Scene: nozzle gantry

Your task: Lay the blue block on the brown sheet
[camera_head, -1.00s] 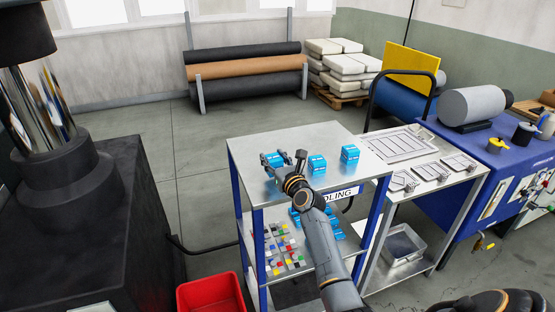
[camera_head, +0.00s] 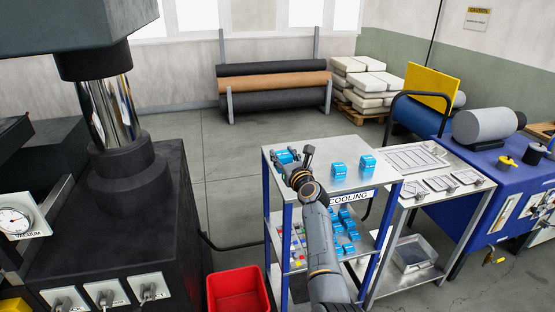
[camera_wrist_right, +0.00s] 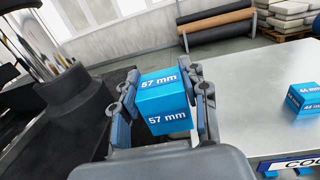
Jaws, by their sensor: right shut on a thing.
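My right gripper (camera_head: 290,158) is over the far left of the cooling cart's top. In the right wrist view its fingers (camera_wrist_right: 165,103) are shut on a blue block (camera_wrist_right: 162,101) marked "57 mm", one finger on each side. The held block (camera_head: 286,156) is partly hidden by the gripper in the head view. I cannot tell how far it is above the shelf. Two other blue blocks (camera_head: 338,171) (camera_head: 367,164) stand on the top. No flat brown sheet shows clearly; a brown roll (camera_head: 275,85) lies in the rack at the back. My left gripper is not in view.
The cooling cart (camera_head: 312,165) has more blue blocks (camera_head: 345,220) on its lower shelf. A dark press (camera_head: 110,210) stands at left, with a red bin (camera_head: 238,290) between. A metal table (camera_head: 470,180) with trays adjoins at right. Floor behind the cart is clear.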

